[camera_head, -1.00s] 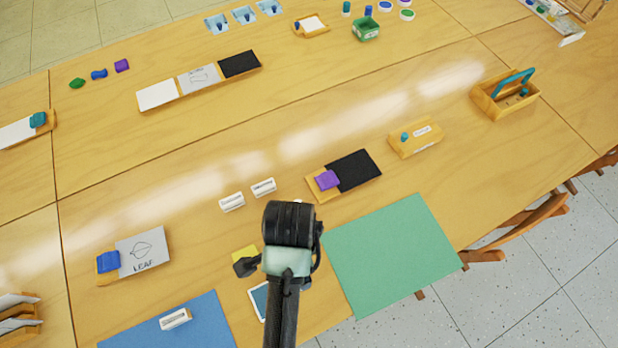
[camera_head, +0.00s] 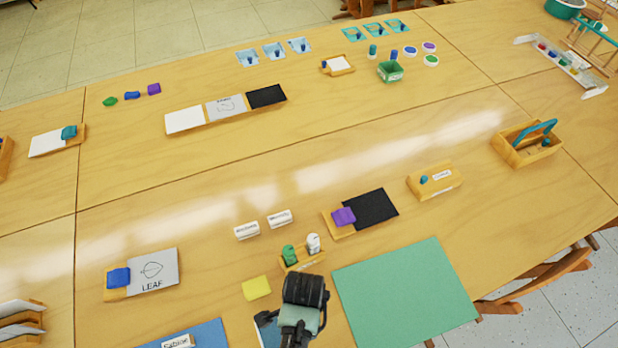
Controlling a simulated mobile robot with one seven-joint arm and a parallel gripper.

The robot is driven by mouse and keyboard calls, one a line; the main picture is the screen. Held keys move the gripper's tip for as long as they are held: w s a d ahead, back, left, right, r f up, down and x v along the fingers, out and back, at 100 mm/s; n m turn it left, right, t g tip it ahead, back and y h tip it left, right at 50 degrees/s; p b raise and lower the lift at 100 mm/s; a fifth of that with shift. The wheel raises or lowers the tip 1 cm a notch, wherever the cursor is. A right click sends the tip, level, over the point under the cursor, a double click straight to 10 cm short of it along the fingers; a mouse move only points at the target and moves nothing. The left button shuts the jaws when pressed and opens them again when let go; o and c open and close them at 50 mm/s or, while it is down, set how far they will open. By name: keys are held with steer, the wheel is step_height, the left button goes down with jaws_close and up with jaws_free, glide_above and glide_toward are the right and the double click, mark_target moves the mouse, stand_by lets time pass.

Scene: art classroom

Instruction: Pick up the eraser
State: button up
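Two small white blocks with dark lettering, at the left (camera_head: 247,230) and right (camera_head: 279,218), lie side by side on the wooden table. They look like erasers, but the lettering is too small to read surely. A similar white block (camera_head: 178,342) lies on the blue mat at the bottom edge. A yellow block (camera_head: 257,287) lies below the pair; I cannot tell whether it is an eraser. The dark end of my arm with my gripper (camera_head: 304,290) is at the bottom centre, right of the yellow block. Its fingers cannot be made out.
A small wooden holder (camera_head: 303,266) with a green and a white item stands just beyond my gripper. A green mat (camera_head: 405,295) lies to the right, a black card (camera_head: 371,208) beyond it. A leaf card (camera_head: 153,270) lies left. Bare table surrounds the white pair.

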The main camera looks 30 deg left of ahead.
steer(key=c, duration=1.4)
